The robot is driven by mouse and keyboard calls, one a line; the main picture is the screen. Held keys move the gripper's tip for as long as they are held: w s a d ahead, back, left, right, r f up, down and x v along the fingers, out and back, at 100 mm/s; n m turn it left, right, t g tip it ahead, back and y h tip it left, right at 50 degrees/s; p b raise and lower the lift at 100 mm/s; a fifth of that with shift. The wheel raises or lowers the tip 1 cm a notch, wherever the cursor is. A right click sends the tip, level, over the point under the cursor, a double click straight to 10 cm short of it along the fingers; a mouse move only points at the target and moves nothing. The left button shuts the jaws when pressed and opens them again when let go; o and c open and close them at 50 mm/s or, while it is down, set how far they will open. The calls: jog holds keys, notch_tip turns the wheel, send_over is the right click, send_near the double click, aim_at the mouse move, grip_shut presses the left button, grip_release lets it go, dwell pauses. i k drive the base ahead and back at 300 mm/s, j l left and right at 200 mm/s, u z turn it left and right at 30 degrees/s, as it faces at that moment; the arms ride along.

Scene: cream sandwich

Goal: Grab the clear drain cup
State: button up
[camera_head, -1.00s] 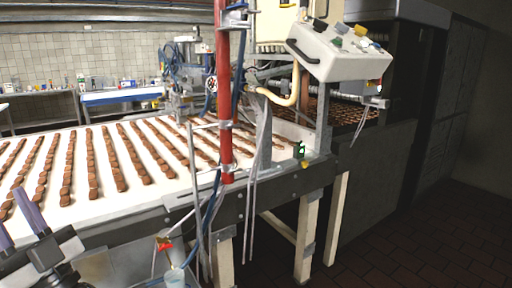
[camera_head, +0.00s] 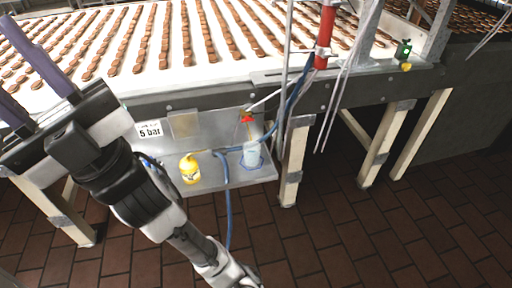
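The clear drain cup (camera_head: 251,155) stands upright on a grey metal shelf (camera_head: 262,175) below the conveyor, under a small red valve (camera_head: 248,118). A blue ring shows around its base. My gripper (camera_head: 18,68) is at the upper left, in front of the conveyor. My arm crosses the lower left and does not cover the cup.
A yellow bottle (camera_head: 189,169) stands on the shelf left of the cup. A blue hose (camera_head: 228,200) hangs between them over the front edge. The conveyor (camera_head: 180,60) carries rows of brown biscuits above. A red post (camera_head: 326,35) and table legs stand to the right.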

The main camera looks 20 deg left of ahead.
aim_at(251, 149)
jog(key=i+l+u, duration=0.2)
jog(key=l, duration=0.15)
jog(key=i+l+u, duration=0.2)
jog(key=l, duration=0.15)
jog(key=i+l+u, duration=0.2)
jog(key=l, duration=0.15)
jog(key=k, duration=0.05)
